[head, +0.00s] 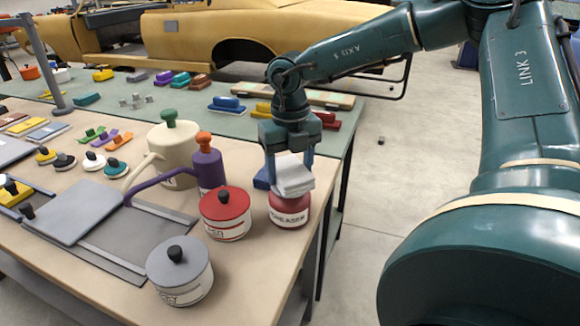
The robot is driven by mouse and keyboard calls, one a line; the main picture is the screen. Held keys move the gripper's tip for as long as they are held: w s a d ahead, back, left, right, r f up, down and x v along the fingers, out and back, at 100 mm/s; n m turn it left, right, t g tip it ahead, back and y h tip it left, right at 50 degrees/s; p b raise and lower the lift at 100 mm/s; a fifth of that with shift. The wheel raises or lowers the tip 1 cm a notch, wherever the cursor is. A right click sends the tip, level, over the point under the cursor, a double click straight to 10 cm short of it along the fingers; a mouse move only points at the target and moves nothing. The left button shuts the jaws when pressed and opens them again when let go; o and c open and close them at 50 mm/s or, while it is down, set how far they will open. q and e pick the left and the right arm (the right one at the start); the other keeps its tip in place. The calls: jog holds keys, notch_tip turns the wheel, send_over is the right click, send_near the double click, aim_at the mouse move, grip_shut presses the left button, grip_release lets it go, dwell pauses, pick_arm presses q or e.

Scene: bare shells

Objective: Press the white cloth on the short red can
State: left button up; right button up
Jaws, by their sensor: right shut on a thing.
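My right gripper (289,172) points down at the right end of the near table. It is shut on the white cloth (293,182), a folded pad. The cloth sits right over a short red can (289,212) with a pale label and appears to touch its top, which it mostly hides. Just to the left stands another red can (225,213) with a red lid and black knob. My left gripper is not in view.
A purple can (207,168) with an orange cap and a cream can (172,150) with a green cap stand behind. A grey-lidded can (179,274) is in front. The table's right edge is close to the short red can.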

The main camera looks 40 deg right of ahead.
aim_at(290, 169)
jog(key=shift+f+b, duration=0.45)
dwell(0.3)
jog(key=shift+b, duration=0.4)
dwell(1.9)
jog(key=shift+r+p, duration=1.7)
jog(key=shift+r, duration=1.85)
jog(key=shift+f, duration=0.1)
